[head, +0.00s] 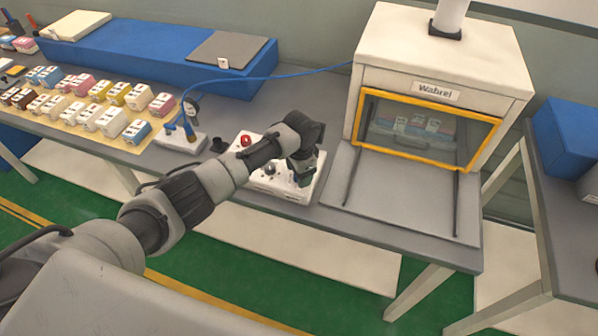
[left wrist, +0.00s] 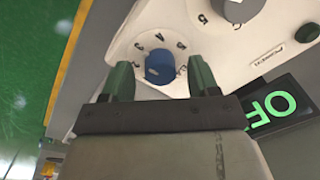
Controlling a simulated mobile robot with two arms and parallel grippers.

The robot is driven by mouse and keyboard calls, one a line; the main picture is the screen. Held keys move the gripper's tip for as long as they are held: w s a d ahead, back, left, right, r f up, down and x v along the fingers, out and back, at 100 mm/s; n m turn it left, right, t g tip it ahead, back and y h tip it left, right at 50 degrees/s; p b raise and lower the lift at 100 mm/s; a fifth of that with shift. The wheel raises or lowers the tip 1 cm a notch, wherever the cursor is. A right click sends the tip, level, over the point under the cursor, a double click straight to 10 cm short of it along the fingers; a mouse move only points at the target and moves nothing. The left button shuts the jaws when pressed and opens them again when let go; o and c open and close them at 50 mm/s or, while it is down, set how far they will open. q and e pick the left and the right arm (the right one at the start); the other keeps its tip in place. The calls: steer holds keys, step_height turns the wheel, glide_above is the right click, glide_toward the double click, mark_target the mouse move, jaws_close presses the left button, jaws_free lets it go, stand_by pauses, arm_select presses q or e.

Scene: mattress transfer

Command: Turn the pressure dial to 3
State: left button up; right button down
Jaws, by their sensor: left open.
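A white control box (head: 310,190) stands on the grey bench, and my left arm reaches over it. In the left wrist view its panel has a blue dial (left wrist: 160,66) ringed by printed numbers. I cannot read which number the dial points to, or a label naming it as pressure. My left gripper (left wrist: 162,78) is open, with its green fingers on either side of the blue dial. Contact cannot be made out. In the head view the left gripper (head: 304,176) hides part of the panel. My right gripper is not in view.
A second, grey dial (left wrist: 240,8), a dark round knob (left wrist: 308,32) by a POWER label and a green-lit OFF display (left wrist: 270,105) are close by.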

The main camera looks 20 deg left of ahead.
arm_select(q)
step_height(320, 180, up, 10)
steer(key=b, duration=0.1)
steer(key=shift+s+r, duration=0.15)
steer(key=shift+r, duration=0.1)
steer(key=shift+d, duration=0.15)
